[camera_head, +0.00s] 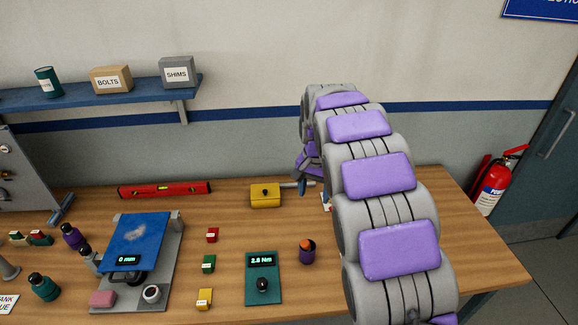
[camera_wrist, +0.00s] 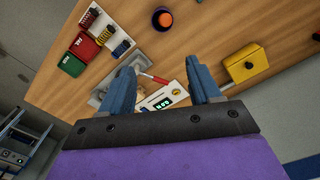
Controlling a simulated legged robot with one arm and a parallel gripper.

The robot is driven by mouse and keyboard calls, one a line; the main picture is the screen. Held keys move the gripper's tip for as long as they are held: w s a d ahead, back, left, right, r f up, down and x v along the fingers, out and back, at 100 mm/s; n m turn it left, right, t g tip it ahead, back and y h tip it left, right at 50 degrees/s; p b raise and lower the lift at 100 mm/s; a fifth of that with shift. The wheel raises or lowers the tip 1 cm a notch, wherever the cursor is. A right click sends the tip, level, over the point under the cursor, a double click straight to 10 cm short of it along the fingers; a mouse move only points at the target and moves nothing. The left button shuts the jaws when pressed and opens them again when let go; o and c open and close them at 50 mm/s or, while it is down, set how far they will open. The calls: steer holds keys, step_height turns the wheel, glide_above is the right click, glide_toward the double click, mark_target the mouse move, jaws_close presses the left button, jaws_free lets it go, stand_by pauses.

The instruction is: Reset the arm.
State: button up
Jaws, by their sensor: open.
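My arm of grey and purple segments reaches across the right of the bench in the head view. My gripper (camera_wrist: 159,67) shows in the wrist view as two blue fingers, spread apart with nothing held between them. Beyond the fingers, a red-handled tool (camera_wrist: 153,77) and a small device with a green readout (camera_wrist: 162,103) lie on the bench; the fingers hide part of this area. In the head view the gripper is mostly hidden behind my arm, close to the right of the yellow box (camera_head: 265,195).
The wooden bench (camera_head: 225,297) carries a blue-topped test stand (camera_head: 138,240), a green gauge (camera_head: 263,280), a dark cup (camera_head: 307,252) and a red level (camera_head: 164,189). A shelf (camera_head: 120,93) with boxes is on the wall. A fire extinguisher (camera_head: 490,188) stands right of the bench.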

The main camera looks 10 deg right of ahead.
steer(key=shift+s, duration=0.1)
steer(key=s+d+r+n+g+b, duration=0.1)
steer(key=s+b, duration=0.1)
steer(key=s, duration=0.9)
steer(key=s+d+r+n+b, duration=0.1)
steer(key=s+n, duration=0.1)
steer(key=s, duration=0.9)
steer(key=s+f+n+b, duration=0.1)
steer(key=s+f, duration=0.1)
steer(key=s, duration=0.8)
steer(key=s+a+f+n+b, duration=0.1)
steer(key=s+f+n, duration=0.1)
steer(key=s, duration=0.8)
steer(key=shift+s+f+g, duration=0.15)
steer(key=shift+f+g, duration=0.25)
steer(key=shift+f, duration=0.35)
